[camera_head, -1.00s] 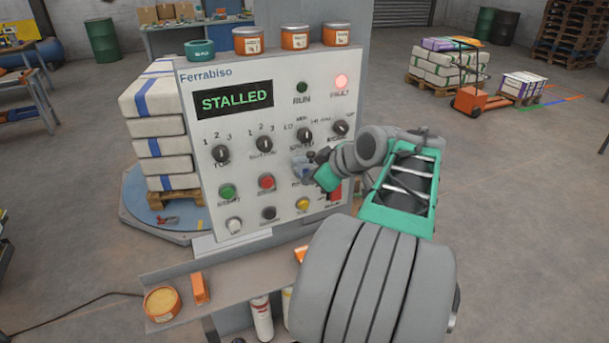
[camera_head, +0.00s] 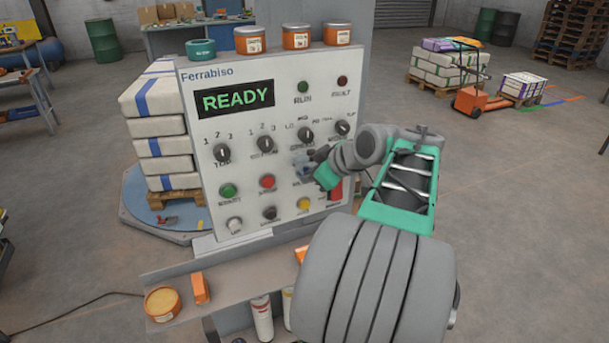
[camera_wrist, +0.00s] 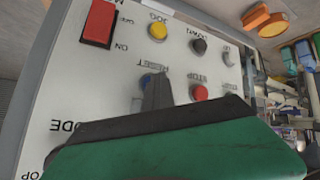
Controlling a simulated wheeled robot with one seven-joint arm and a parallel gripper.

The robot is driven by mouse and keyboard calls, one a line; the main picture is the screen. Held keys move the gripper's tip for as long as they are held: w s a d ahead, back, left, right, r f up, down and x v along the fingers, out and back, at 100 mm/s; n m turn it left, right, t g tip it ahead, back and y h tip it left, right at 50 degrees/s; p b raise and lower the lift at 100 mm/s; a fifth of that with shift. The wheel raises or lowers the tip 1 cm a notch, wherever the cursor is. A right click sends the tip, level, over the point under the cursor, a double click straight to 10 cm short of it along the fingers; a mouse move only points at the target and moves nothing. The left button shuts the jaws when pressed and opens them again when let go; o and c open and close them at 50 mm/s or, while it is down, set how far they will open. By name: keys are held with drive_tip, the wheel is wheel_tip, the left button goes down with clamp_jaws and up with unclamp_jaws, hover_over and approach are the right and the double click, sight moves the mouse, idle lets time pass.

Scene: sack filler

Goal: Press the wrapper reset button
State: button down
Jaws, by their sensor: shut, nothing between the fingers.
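The blue reset button (camera_wrist: 145,79) shows in the wrist view beside the word RESET, partly hidden by my finger. My gripper (camera_wrist: 157,82) is shut and empty, with its tip at the button; I cannot tell whether it still touches. In the head view my gripper (camera_head: 306,164) is at the right middle of the white Ferrabiso control panel (camera_head: 215,130) and covers most of the button. The panel's display (camera_head: 236,97) reads READY in green. The fault lamp (camera_head: 342,81) is dark, and the run lamp (camera_head: 302,87) is dark green.
A red button (camera_head: 267,181), a green button (camera_head: 227,191) and a yellow button (camera_head: 303,204) sit near my gripper on the panel. A red switch (camera_wrist: 100,22) is close too. Selector knobs are above. A shelf (camera_head: 235,283) with an orange tub (camera_head: 161,303) lies below.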

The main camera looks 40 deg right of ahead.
drive_tip(key=shift+s+d+f, duration=0.15)
drive_tip(key=shift+s, duration=0.65)
drive_tip(key=shift+s, duration=0.1)
drive_tip(key=s, duration=0.1)
drive_tip(key=s+a, duration=0.1)
drive_tip(key=s, duration=0.1)
drive_tip(key=s+b, duration=0.1)
drive_tip(key=shift+s+a, duration=0.3)
